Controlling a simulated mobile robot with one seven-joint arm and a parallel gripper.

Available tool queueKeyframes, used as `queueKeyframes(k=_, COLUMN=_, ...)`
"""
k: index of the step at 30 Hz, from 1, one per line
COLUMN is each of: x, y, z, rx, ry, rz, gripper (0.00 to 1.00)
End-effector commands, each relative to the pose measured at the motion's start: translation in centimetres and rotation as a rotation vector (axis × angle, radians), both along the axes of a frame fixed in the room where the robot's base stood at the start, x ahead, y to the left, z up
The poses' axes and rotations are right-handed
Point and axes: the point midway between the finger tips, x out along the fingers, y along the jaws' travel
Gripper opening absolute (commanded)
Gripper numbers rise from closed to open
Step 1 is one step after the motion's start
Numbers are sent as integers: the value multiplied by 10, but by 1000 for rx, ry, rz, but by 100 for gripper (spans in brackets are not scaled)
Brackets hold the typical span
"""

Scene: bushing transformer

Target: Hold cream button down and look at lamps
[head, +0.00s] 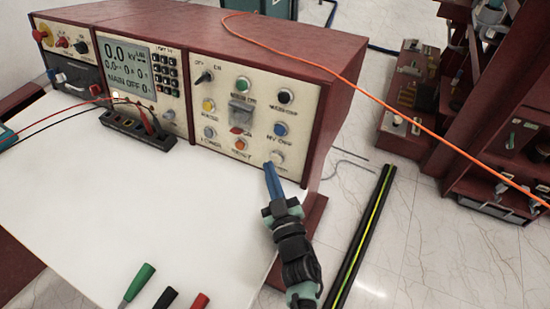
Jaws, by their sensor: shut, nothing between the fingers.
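The cream button (277,157) sits at the lower right of the control panel (222,112) on the dark red cabinet. My gripper (270,168) is shut, with its blue fingers pointing up at the panel. The fingertips are at the lower left edge of the cream button and partly overlap it in the picture. I cannot tell whether they touch or press it. A small bright glow (116,97) shows at the lower left of the display section. Green, black, yellow, blue and orange round parts on the control panel show no clear glow.
The display (128,70) reads 0.0 kV and MAIN OFF. A black terminal block (138,130) with red and black leads stands on the white tabletop (120,215). Green, black and red plugs lie in front. An orange cable (310,65) crosses the cabinet top.

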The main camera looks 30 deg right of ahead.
Motion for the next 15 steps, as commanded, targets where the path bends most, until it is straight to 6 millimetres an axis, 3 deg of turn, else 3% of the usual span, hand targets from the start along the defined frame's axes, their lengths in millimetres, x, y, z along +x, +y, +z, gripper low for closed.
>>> queueKeyframes(k=15, x=5, y=-7, z=-2, rx=1, ry=-1, rz=-1, gripper=0)
